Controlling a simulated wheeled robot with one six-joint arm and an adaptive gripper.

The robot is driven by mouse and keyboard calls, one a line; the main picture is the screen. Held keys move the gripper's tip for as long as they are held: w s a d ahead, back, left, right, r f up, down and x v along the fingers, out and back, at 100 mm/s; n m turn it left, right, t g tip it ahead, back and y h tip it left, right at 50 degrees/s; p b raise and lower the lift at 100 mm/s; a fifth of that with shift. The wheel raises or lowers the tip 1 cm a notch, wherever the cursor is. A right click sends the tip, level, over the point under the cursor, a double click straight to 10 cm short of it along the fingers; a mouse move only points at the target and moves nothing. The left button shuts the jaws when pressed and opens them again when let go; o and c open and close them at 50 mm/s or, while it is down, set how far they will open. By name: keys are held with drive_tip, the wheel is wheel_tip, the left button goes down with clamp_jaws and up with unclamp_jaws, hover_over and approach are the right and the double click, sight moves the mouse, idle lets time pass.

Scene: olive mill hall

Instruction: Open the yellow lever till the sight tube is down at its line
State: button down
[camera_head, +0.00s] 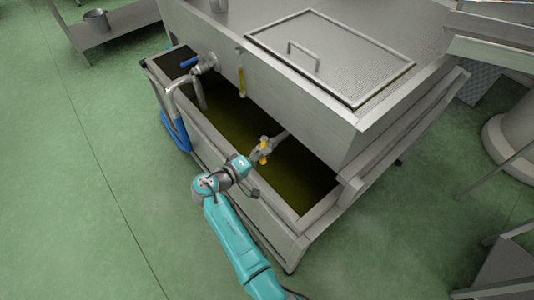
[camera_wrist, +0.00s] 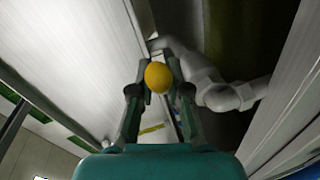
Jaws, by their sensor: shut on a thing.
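The yellow lever (camera_head: 263,150) is on a grey valve and pipe (camera_head: 279,139) at the front of the steel tank, above an open trough of dark liquid. In the wrist view the lever's rounded yellow end (camera_wrist: 158,77) sits between the fingers of my gripper (camera_wrist: 159,90), which is shut on it. The grey valve body (camera_wrist: 222,95) is just right of the fingers. In the head view my gripper (camera_head: 256,157) meets the lever from the lower left. The sight tube (camera_head: 241,80) hangs upright on the tank front with yellow liquid in it; its line is too small to make out.
A blue-handled valve (camera_head: 190,62) with a bent pipe is left of the sight tube. The trough rim (camera_head: 222,140) lies under my arm. A lidded steel tank (camera_head: 335,55) stands behind. Green floor is clear at left. A bucket (camera_head: 97,20) sits on a low shelf at the top left.

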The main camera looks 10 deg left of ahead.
drive_tip(key=shift+a+m+g+h, duration=0.55)
drive_tip(key=shift+m+g+h, duration=0.45)
drive_tip(key=shift+m+h, duration=0.1)
drive_tip(key=shift+s, duration=0.1)
drive_tip(key=c, duration=1.1)
unclamp_jaws()
drive_tip(key=shift+c, duration=0.2)
drive_tip(key=shift+a, duration=0.15)
drive_tip(key=v, duration=1.1)
drive_tip(key=shift+s+a, duration=0.2)
drive_tip(key=shift+a, duration=0.2)
